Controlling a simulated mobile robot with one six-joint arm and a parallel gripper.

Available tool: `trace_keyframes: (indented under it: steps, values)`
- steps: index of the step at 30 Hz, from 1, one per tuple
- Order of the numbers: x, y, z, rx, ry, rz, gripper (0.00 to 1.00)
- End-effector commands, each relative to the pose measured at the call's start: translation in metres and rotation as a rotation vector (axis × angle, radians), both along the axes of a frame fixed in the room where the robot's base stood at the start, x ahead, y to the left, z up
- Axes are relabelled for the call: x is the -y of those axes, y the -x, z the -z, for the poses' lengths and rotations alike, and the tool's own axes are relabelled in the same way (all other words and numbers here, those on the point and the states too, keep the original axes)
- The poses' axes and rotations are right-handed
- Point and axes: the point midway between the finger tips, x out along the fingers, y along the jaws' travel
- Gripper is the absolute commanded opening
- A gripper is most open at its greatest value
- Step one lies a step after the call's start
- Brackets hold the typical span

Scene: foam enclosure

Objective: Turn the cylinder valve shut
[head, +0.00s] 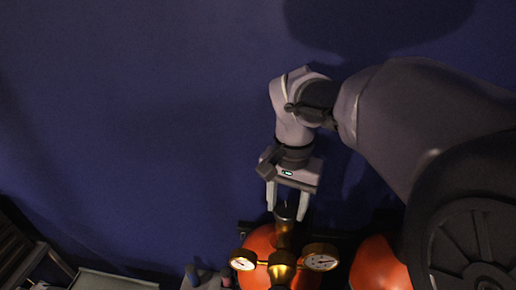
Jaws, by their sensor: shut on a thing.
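An orange-red gas cylinder (257,243) stands at the bottom centre, seen from above. Its brass regulator (282,270) carries two round white gauges, one on the left (242,260) and one on the right (320,262). The cylinder valve (286,211) is the dark knob on top, behind the regulator. My gripper (287,213) reaches down to it from above, with one pale finger on each side, and is shut on the valve. The fingertips and my arm partly hide the contact, and I cannot tell how far the valve is turned.
A second orange-red cylinder (380,266) stands just to the right, partly behind my arm. A dark slatted object (22,248) and a grey tray-like surface (115,281) lie at lower left. The dark blue wall (130,120) leaves free room on the left.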

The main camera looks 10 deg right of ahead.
Motion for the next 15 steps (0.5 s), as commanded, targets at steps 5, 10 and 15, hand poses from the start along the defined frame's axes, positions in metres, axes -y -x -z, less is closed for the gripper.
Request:
trace_keyframes:
  steps: [5, 10, 15]
  values:
    - [0.0002, -0.0002, 0.0006, 0.002, 0.001, 0.091, 0.08]
    - [0.0001, 0.0000, 0.0004, 0.001, 0.000, 0.149, 0.08]
    - [0.0001, 0.0000, 0.0001, 0.000, 0.001, 0.177, 0.08]
